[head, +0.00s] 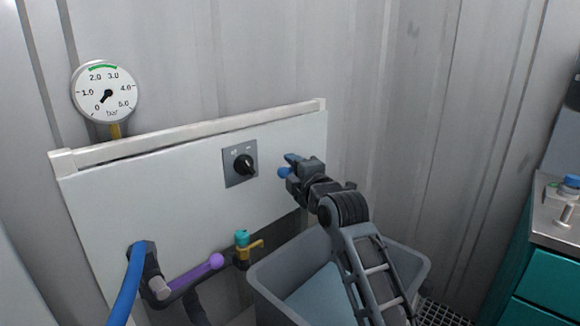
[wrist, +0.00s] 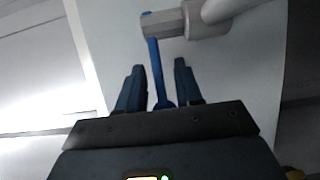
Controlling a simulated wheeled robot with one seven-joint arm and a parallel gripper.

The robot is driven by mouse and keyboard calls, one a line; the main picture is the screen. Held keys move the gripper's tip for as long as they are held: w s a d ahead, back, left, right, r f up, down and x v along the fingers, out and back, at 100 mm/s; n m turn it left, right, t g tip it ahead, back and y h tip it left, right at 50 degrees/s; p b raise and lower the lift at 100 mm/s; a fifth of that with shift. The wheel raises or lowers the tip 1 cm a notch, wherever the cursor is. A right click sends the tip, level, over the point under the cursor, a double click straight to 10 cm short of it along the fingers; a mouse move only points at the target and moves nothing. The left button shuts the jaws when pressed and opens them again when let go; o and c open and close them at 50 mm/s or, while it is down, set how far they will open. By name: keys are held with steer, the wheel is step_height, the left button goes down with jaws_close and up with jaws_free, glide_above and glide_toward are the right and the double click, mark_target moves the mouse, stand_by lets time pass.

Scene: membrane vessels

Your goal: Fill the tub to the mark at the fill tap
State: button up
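The grey tub (head: 268,272) stands below the panel, partly hidden by my arm. Pale blue shows inside it; I cannot tell whether this is water or the tub's bottom, and I see no mark. My gripper (head: 291,168) is at the panel's right side, above the tub, next to a blue ball-ended lever (head: 284,173). In the wrist view, the blue lever (wrist: 154,70) runs from a grey pipe fitting (wrist: 170,23) down between the two fingers of my gripper (wrist: 158,72). The fingers are apart, with gaps showing on both sides of the lever.
The pale panel (head: 130,200) carries a black rotary switch (head: 243,165). A purple lever (head: 196,272), blue hose (head: 128,285) and teal-and-brass tap (head: 243,243) are lower left. A pressure gauge (head: 104,91) reads low. A teal cabinet (head: 535,260) stands right.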

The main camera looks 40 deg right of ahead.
steer(key=shift+x, duration=0.85)
steer(key=shift+c, duration=0.3)
jaws_close()
